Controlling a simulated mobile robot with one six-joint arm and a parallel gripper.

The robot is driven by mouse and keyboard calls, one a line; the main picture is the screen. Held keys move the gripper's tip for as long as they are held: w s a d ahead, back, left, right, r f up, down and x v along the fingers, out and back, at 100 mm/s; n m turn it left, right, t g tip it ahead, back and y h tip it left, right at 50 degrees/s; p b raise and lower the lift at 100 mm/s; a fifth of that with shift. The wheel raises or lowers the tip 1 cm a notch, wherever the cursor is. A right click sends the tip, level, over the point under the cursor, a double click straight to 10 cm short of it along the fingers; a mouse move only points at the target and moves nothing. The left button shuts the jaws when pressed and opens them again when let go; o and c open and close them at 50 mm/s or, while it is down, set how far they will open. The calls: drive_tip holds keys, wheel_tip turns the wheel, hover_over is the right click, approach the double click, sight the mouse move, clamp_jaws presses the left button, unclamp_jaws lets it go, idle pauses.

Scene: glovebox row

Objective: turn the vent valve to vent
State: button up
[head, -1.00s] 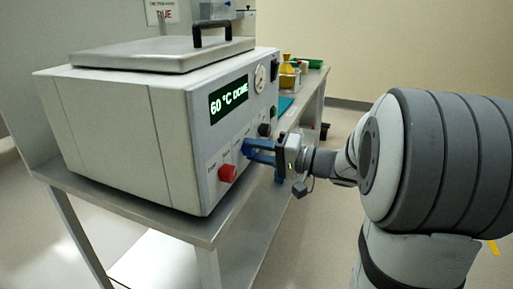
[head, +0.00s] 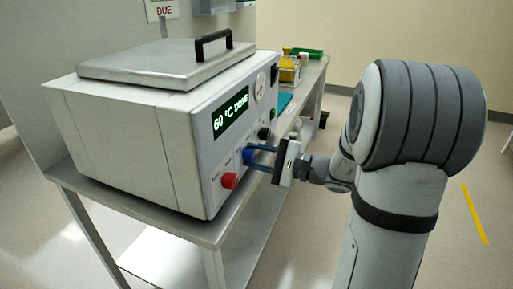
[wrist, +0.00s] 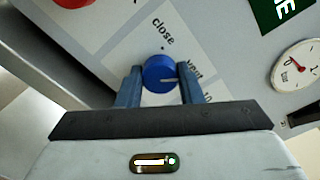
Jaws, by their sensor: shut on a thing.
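The vent valve is a round blue knob (head: 248,156) on the front panel of a white oven-like unit (head: 118,137). In the wrist view the blue knob (wrist: 158,68) sits between the two blue fingers of my gripper (wrist: 160,82). My gripper is shut on the knob, one finger on each side; it also shows in the head view (head: 260,157). A white line on the knob points right, on the side of the word "vent". The word "close" is above the knob. The finger ends partly hide the panel beside it.
A red knob (head: 229,181) and a black knob (head: 264,133) flank the valve. A gauge (head: 260,86) and a green display (head: 231,112) reading "60 °C DONE" are above. The unit stands on a bench (head: 215,233); yellow and green containers are behind. Floor to the right is free.

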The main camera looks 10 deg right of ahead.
drive_tip(key=shift+m+p, duration=0.85)
drive_tip(key=shift+m, duration=0.25)
drive_tip(key=o, duration=1)
drive_tip(key=shift+c, duration=0.2)
drive_tip(key=shift+d, duration=0.1)
drive_tip(key=p+v, duration=0.1)
drive_tip(key=v, duration=0.6)
drive_tip(key=shift+s+d, duration=0.2)
drive_tip(key=shift+d, duration=0.05)
